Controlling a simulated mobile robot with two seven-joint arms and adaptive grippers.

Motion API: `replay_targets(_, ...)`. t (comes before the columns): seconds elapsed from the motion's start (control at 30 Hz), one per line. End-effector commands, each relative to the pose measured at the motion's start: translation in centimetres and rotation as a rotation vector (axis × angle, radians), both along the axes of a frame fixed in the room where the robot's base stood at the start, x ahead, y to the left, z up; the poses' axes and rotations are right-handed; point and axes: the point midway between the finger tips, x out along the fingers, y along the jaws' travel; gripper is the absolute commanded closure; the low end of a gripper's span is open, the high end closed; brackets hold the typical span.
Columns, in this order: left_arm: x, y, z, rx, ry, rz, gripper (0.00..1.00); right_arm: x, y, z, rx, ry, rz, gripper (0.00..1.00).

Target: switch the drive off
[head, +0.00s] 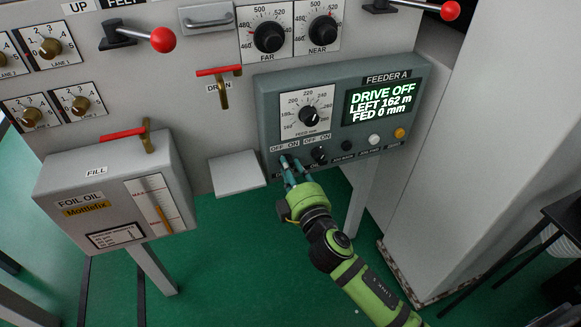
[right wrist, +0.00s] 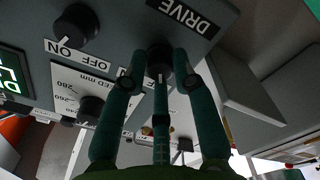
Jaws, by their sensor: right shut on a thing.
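The feeder A panel (head: 266,112) has a display (head: 381,104) that reads DRIVE OFF, LEFT 162 m and FED 0 mm. My right gripper (head: 288,168) is at the panel's lower left corner, under the left OFF ON label. In the right wrist view its teal fingers are shut around a dark knob (right wrist: 159,54) beside the DRIVE label (right wrist: 184,15). The fingers hide much of this knob in the head view. My left gripper is not in view.
A second OFF ON knob (head: 319,155) is just right of my gripper. A white button (head: 374,139) and an amber one (head: 399,133) are farther right. A feed dial (head: 310,115) is above. A grey ledge (head: 236,172) and a foil oil box (head: 110,190) stand left.

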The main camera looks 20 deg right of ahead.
Motion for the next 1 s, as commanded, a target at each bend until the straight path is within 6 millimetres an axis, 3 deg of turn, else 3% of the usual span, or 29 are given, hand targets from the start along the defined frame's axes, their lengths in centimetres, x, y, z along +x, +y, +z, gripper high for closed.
replay_targets(0.43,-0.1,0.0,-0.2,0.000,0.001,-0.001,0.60,0.0,-0.3,-0.3,-0.016,0.007,-0.009,1.00)
replay_targets(0.47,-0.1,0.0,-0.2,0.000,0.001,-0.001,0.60,0.0,-0.3,-0.3,-0.016,0.007,-0.009,0.68)
replay_targets(0.5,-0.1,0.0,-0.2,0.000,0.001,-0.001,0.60,0.0,-0.3,-0.3,-0.015,0.007,-0.009,0.52)
replay_targets(0.53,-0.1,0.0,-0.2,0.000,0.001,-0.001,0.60,0.0,-0.3,-0.3,-0.015,0.007,-0.009,0.48)
replay_targets(0.87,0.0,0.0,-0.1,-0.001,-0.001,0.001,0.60,-0.1,-0.1,-0.1,-0.012,0.001,-0.003,0.48)
replay_targets(1.0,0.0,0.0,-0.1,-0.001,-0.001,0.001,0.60,-1.1,-0.1,-0.2,-0.010,0.003,-0.002,0.48)
